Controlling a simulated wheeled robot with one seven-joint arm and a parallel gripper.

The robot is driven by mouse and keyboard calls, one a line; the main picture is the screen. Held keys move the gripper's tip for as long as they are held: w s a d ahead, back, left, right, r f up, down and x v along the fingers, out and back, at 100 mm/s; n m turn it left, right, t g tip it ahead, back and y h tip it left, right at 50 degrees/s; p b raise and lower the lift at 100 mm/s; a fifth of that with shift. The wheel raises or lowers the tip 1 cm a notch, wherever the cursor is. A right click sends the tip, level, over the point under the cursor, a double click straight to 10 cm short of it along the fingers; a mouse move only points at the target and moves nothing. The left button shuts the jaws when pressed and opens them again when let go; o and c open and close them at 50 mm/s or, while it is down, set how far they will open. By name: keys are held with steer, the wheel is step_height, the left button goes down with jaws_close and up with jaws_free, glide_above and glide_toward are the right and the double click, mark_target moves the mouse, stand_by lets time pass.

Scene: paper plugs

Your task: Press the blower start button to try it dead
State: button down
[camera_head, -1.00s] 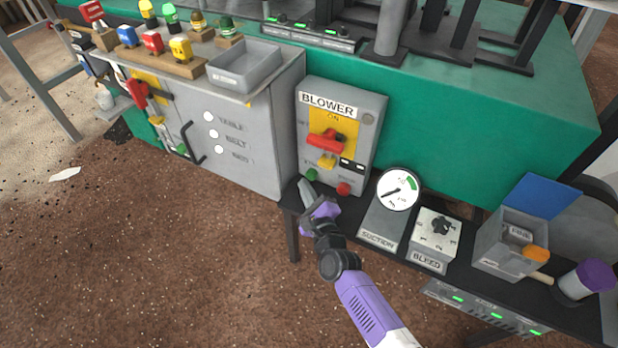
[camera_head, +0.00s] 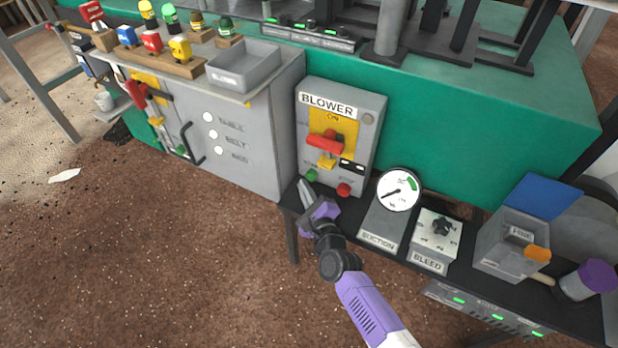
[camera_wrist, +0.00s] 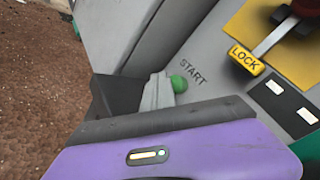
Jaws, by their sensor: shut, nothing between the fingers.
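The grey blower box (camera_head: 366,110) stands at the back of the black bench, labelled BLOWER. Its green start button (camera_head: 311,175) is at the lower left of the face, and the red stop button (camera_head: 344,189) is to its right. A red handle (camera_head: 325,143) sits on the yellow plate with a yellow lock (camera_head: 327,161) below it. My gripper (camera_head: 304,187) is shut and empty, just below and left of the start button. In the wrist view the start button (camera_wrist: 179,84) shows beside the grey fingertips (camera_wrist: 160,88); I cannot tell whether they touch.
The suction gauge (camera_head: 398,190) and bleed box (camera_head: 436,240) stand on the bench right of my gripper. A grey cabinet (camera_head: 258,150) with a tray (camera_head: 244,66) on top is to the left.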

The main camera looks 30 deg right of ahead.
mark_target(301, 208)
steer(key=shift+w+d+h, duration=0.15)
steer(key=shift+d+h, duration=0.15)
steer(key=shift+d, duration=0.75)
steer(key=shift+s+a+r+p, duration=0.1)
steer(key=shift+s+a+p, duration=0.15)
steer(key=shift+a+p, duration=0.3)
steer(key=shift+s+a+p, duration=0.65)
steer(key=shift+a, duration=0.25)
steer(key=shift+s+a+p, duration=0.6)
steer(key=shift+s+a, duration=0.05)
steer(key=shift+a, duration=0.25)
